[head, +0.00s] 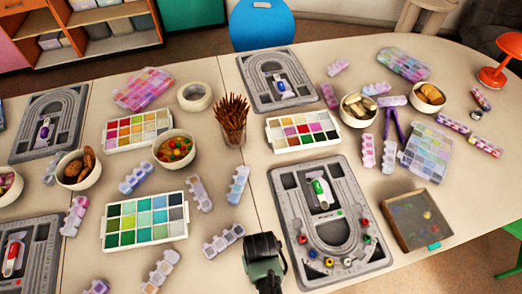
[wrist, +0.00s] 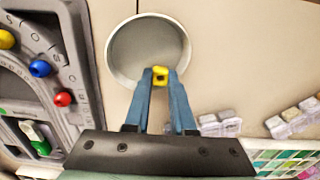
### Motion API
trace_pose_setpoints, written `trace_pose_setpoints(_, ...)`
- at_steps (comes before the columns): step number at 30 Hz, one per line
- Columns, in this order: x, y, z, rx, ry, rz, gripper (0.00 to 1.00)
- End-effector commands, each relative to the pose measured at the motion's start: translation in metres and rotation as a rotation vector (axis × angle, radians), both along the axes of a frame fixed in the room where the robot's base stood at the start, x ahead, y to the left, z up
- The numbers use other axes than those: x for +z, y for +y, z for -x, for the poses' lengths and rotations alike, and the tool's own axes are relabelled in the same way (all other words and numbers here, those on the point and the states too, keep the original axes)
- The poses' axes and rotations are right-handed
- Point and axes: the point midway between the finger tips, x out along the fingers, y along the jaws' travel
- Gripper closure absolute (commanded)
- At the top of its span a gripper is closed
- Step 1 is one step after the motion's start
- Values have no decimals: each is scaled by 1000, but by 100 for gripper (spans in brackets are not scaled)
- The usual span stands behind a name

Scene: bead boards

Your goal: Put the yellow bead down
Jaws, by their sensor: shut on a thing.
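In the wrist view the yellow bead (wrist: 160,73) is pinched between the blue fingertips of my gripper (wrist: 160,78). Behind the bead is an empty round dish (wrist: 148,45) with a pale rim and grey inside. The bead overlaps the dish's lower edge in the picture. It looks held above the surface, but I cannot tell how high. In the head view my gripper (head: 265,262) is at the bottom edge, left of the grey bead board (head: 280,215). The bead, the fingertips and the dish do not show there.
The bead board carries another yellow bead (head: 329,262), a blue bead (head: 313,254) and a red bead (head: 303,239). A palette of green and blue squares (head: 145,221) lies to the left. Small clear bead boxes (head: 223,240) lie near my gripper. A brush cup (head: 231,125) stands farther back.

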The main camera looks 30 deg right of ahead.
Motion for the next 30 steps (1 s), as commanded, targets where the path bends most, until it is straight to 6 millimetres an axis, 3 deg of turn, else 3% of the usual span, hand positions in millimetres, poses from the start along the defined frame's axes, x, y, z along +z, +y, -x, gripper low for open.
trace_pose_setpoints(1, -3, -1, 4, -2, 10, 1, 72)
trace_pose_setpoints(5, -4, 0, 4, -1, 12, 1, 48)
trace_pose_setpoints(17, 3, 2, 4, 1, 12, -3, 47)
trace_pose_setpoints(30, 88, 0, 1, 0, 3, 0, 47)
